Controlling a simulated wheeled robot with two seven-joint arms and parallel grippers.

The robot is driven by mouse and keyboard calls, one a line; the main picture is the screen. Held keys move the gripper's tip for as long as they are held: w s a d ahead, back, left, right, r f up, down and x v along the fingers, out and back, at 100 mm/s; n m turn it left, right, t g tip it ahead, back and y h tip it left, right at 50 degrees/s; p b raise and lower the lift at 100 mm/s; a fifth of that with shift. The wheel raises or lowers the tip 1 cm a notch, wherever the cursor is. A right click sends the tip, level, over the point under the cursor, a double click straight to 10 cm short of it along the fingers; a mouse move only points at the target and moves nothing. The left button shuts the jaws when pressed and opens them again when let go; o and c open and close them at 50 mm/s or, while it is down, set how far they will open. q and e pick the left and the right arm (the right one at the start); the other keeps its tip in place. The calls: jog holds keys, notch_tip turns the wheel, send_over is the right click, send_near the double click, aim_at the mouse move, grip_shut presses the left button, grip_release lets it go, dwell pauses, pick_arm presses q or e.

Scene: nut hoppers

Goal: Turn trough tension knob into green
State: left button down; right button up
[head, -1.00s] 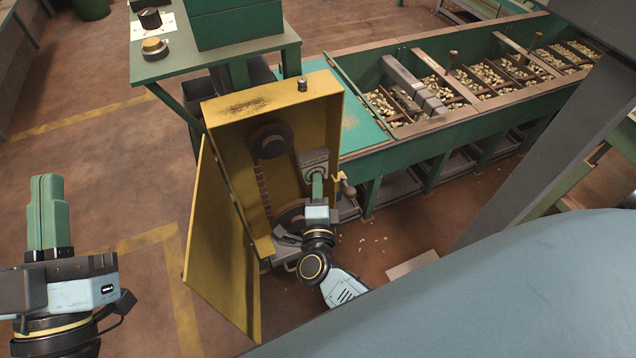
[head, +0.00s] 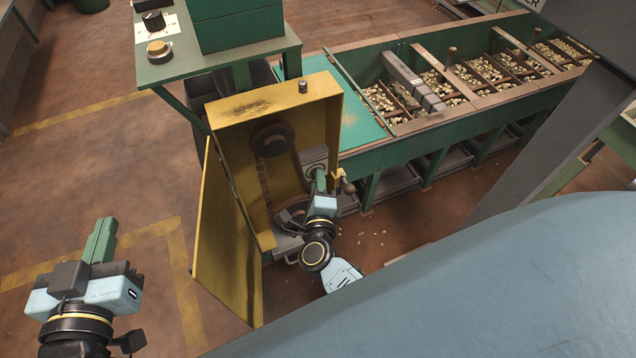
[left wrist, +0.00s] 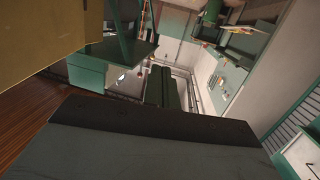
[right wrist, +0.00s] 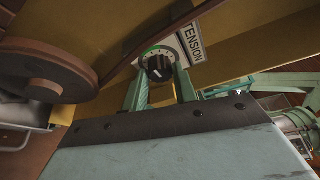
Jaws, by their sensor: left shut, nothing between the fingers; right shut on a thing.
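The trough tension knob (right wrist: 158,66) is a round black dial with a white pointer line, beside a label reading TENSION (right wrist: 191,42). A green arc shows at the dial's upper edge in the right wrist view. My right gripper (right wrist: 160,88) has its green fingers on either side of the knob, shut on it. In the head view my right gripper (head: 320,182) reaches into the open yellow cabinet (head: 327,118) at the grey knob plate (head: 313,158). My left gripper (head: 103,240) is shut and empty, out over the floor at the left.
The yellow cabinet door (head: 222,240) hangs open on the left. Inside are a belt and pulleys, with a large pulley (right wrist: 45,75) close to my right gripper. A crank handle (head: 347,186) sits at the right side. The green nut trough (head: 400,145) stands behind.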

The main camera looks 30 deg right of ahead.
jog(key=o, duration=0.7)
